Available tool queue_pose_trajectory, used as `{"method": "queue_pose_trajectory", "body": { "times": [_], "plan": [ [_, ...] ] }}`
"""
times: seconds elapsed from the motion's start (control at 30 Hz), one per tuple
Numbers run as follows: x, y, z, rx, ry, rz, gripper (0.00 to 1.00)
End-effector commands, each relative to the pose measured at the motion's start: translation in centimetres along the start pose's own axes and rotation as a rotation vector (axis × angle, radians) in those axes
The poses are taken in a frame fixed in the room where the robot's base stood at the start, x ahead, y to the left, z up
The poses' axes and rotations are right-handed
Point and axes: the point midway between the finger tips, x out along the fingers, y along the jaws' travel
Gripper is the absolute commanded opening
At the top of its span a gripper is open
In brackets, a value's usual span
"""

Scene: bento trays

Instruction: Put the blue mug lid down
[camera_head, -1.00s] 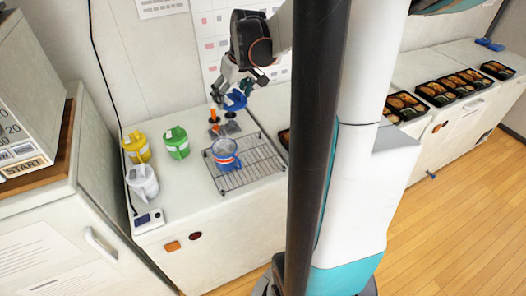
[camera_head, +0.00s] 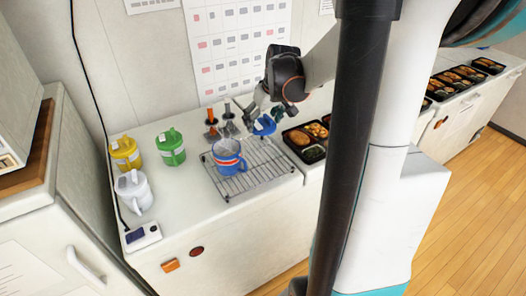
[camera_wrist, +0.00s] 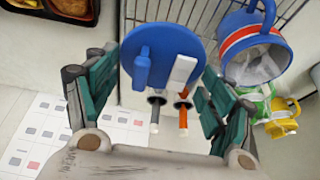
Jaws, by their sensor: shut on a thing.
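The blue mug lid (camera_wrist: 165,52) is a round blue disc with a blue grip on top and a white patch. My gripper (camera_head: 262,112) is shut on it and holds it near the back right of the wire rack, to the right of the mug; whether it touches the rack I cannot tell. In the wrist view the lid lies between my gripper's teal fingers (camera_wrist: 160,95). The blue mug (camera_head: 228,158), with a red and white band, stands upright and open on the rack (camera_head: 262,178). It also shows in the wrist view (camera_wrist: 240,38).
Yellow (camera_head: 125,153), green (camera_head: 171,148) and white (camera_head: 133,190) lidded mugs stand on the counter at left. Orange and grey upright tools (camera_head: 211,128) stand behind the rack. A bento tray (camera_head: 306,142) sits right of it. Bare counter (camera_head: 185,195) lies left of the rack.

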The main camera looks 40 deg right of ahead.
Motion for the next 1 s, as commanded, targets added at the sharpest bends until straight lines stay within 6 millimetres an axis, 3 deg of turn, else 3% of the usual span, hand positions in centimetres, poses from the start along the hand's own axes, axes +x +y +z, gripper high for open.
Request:
{"method": "queue_pose_trajectory", "body": {
  "times": [0.1,0.3,0.53,0.8,1.0],
  "plan": [
    [3.1,0.0,1.2,0.0,0.0,0.0,0.54],
    [6.1,0.0,2.5,0.0,0.0,0.0,0.54],
    [7.3,0.0,3.0,0.0,0.0,0.0,0.54],
    [10.6,0.0,4.4,0.0,0.0,0.0,0.54],
    [10.5,0.0,4.4,0.0,0.0,0.0,0.54]
  ]
}}
